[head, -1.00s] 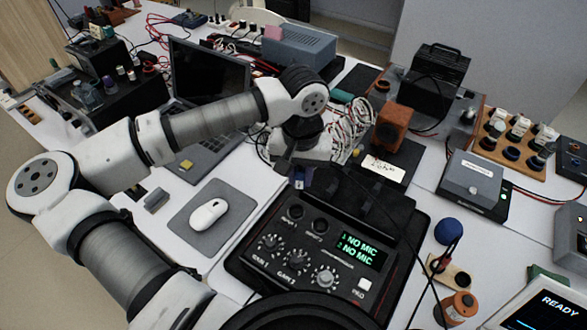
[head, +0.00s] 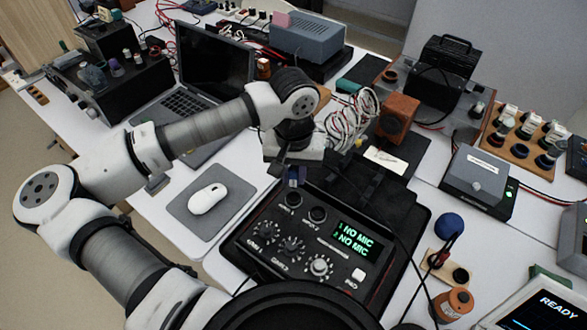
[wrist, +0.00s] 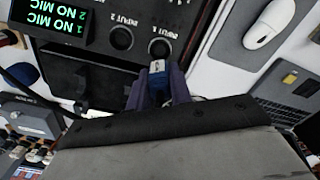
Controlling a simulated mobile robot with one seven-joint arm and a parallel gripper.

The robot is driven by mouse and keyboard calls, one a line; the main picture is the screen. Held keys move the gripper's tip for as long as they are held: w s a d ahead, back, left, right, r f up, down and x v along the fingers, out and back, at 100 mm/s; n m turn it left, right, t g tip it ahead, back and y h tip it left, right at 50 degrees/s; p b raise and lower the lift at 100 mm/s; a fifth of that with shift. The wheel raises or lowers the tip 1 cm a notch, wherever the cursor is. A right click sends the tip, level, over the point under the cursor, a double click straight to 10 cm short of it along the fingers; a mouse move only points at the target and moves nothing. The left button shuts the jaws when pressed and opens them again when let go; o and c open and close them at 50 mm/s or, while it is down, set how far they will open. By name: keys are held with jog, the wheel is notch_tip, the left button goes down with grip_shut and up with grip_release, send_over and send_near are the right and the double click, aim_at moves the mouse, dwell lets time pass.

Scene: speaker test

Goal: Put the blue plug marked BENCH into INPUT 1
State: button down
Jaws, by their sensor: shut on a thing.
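My gripper (wrist: 158,88) is shut on a blue plug (wrist: 157,67) with a pale top; any marking on it is too small to read. The plug also shows in the head view (head: 292,180), small and dark under the wrist. The black mixer (head: 245,238) has two round sockets on its panel. In the wrist view the INPUT 1 socket (wrist: 160,47) lies just beyond the plug's end, and its opening is visible, so the plug looks outside it. The INPUT 2 socket (wrist: 121,38) is to its left and empty. The mixer's display (head: 357,243) reads NO MIC on both lines.
A white mouse (head: 207,199) on a grey mat (head: 240,188) lies left of the mixer. An open laptop (head: 215,65) stands behind. White cables (head: 352,122) and an orange-brown box (head: 398,117) are behind the mixer.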

aim_at(294, 188)
jog(key=shift+f+b, duration=0.5)
jog(key=shift+f, duration=1.4)
jog(key=shift+f+b, duration=0.7)
jog(key=shift+b, duration=0.45)
jog(key=shift+f+b, duration=0.25)
jog(key=shift+b, duration=0.3)
jog(key=c, duration=1.2)
grip_release()
